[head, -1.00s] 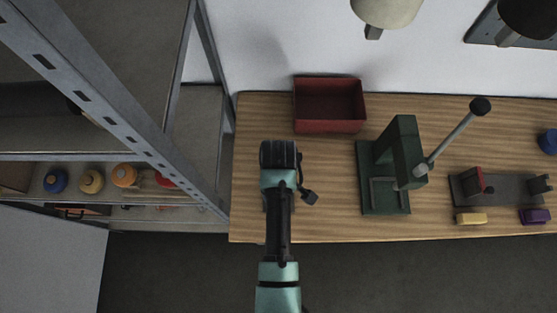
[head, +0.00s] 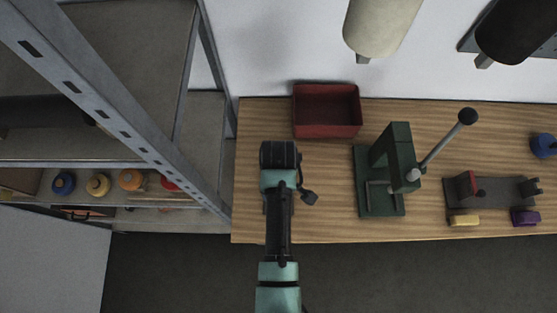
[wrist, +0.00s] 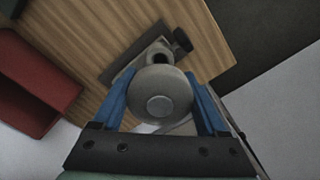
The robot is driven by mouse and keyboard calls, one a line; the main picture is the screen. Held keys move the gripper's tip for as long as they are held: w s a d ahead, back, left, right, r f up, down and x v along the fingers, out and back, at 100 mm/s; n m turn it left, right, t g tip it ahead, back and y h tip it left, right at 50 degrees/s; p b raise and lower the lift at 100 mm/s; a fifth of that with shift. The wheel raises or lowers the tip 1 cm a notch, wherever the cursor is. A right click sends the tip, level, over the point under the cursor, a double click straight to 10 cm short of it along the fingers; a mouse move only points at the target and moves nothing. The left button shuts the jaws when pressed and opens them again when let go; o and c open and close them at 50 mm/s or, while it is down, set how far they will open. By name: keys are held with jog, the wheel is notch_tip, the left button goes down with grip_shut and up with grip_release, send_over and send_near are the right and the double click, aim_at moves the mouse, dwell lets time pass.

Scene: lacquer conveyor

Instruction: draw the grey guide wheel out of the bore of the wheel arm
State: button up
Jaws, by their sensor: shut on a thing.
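The grey guide wheel (wrist: 158,104) is between the blue fingers of my gripper (wrist: 162,92) in the wrist view, its round face towards the camera. My gripper is shut on it. Just beyond the wheel, the wheel arm (wrist: 138,63) shows a grey ring with a dark round opening and a black knob beside it, on a dark base plate on the table. The wheel overlaps the near edge of that ring. I cannot tell whether its hidden back still touches the bore. In the head view my arm hides the wheel and the fingers.
A red open bin (head: 327,132) stands at the back of the wooden table (head: 250,215). A green lever press (head: 390,160) stands right of my arm. A dark fixture (head: 500,191) with yellow and purple blocks is farther right. A metal shelf (head: 120,115) rises on the left.

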jog(key=shift+r+p, duration=1.45)
jog(key=shift+r, duration=0.1)
